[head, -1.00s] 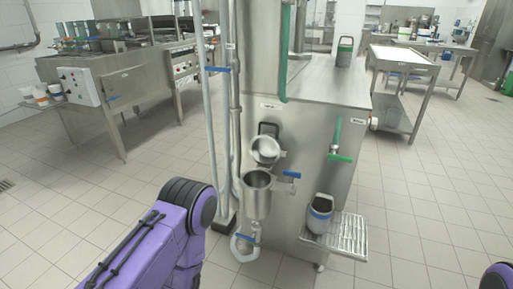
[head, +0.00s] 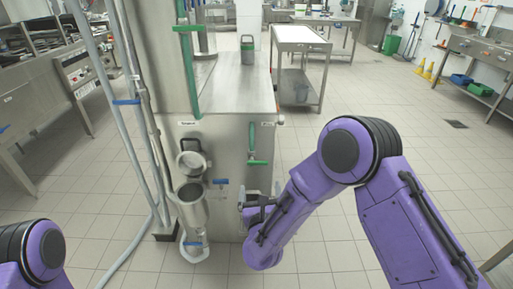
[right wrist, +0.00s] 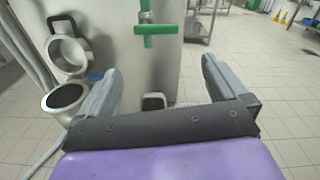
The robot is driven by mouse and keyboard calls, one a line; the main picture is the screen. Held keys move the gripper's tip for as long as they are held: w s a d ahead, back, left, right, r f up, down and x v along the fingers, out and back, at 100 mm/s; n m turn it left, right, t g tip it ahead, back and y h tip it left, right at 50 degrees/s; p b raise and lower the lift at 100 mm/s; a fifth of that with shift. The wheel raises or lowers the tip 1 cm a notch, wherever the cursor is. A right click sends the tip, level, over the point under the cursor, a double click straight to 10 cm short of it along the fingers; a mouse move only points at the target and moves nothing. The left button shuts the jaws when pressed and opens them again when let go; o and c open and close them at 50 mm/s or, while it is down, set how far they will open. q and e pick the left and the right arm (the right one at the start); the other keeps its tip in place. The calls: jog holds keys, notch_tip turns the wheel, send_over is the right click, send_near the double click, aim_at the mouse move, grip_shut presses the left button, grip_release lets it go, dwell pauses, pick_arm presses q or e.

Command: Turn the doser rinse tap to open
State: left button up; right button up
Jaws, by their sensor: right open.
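Which tap is the doser rinse tap is not legible. A tap with a blue handle (head: 220,183) sticks out beside a steel cup (head: 188,193) on the machine front; its blue handle partly shows in the right wrist view (right wrist: 96,77) by the left finger. Another blue handle (head: 195,244) is below the cup. A green-handled tap (head: 257,162) is on the machine face to the right, also in the right wrist view (right wrist: 152,29) ahead of the fingers. My right gripper (head: 258,194) is open and empty, below the green tap and right of the cup. My left gripper is out of view.
The steel machine (head: 222,140) stands before me, its open round lid (head: 190,163) above the cup. Pipes (head: 128,130) run down its left side. A container (right wrist: 153,101) stands low beyond my right fingers. Open floor (head: 330,265) lies to the right.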

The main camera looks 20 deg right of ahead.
aim_at(258, 162)
jog(key=w, duration=0.3)
jog(key=w+d+r+m+p, duration=0.1)
jog(key=w, duration=0.3)
jog(key=w+d+r+m+p, duration=0.1)
jog(key=w, duration=0.3)
jog(key=shift+d+r+t, duration=0.2)
jog(key=shift+d+t, duration=0.05)
jog(key=shift+t, duration=0.05)
jog(key=c, duration=0.9)
